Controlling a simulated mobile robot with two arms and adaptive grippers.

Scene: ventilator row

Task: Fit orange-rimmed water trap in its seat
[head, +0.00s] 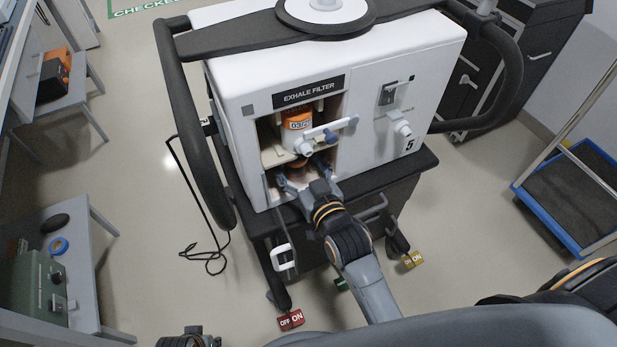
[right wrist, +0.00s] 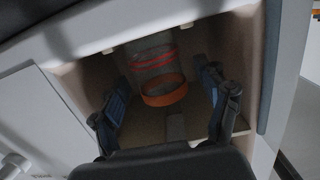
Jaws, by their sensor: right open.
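The orange-rimmed water trap (right wrist: 164,93) is inside the open bay under the EXHALE FILTER label. Its orange rim and a greyish body with red lines show in the right wrist view. In the head view only a bit of orange (head: 297,167) shows, below the filter canister and its pale shelf. My right gripper (head: 305,176) reaches into the bay, its fingers open on either side of the trap. The right wrist view shows the gripper (right wrist: 163,82) with gaps to the rim. Whether the trap sits in its seat cannot be told. My left gripper (head: 188,340) is cut off at the bottom edge.
An orange-labelled filter canister (head: 297,122) stands in the bay, with a pale lever (head: 330,128) in front. The bay's side walls are close around my fingers. A black side handle (head: 190,120) stands left of the ventilator (head: 400,70). A blue-edged cart (head: 565,200) stands right.

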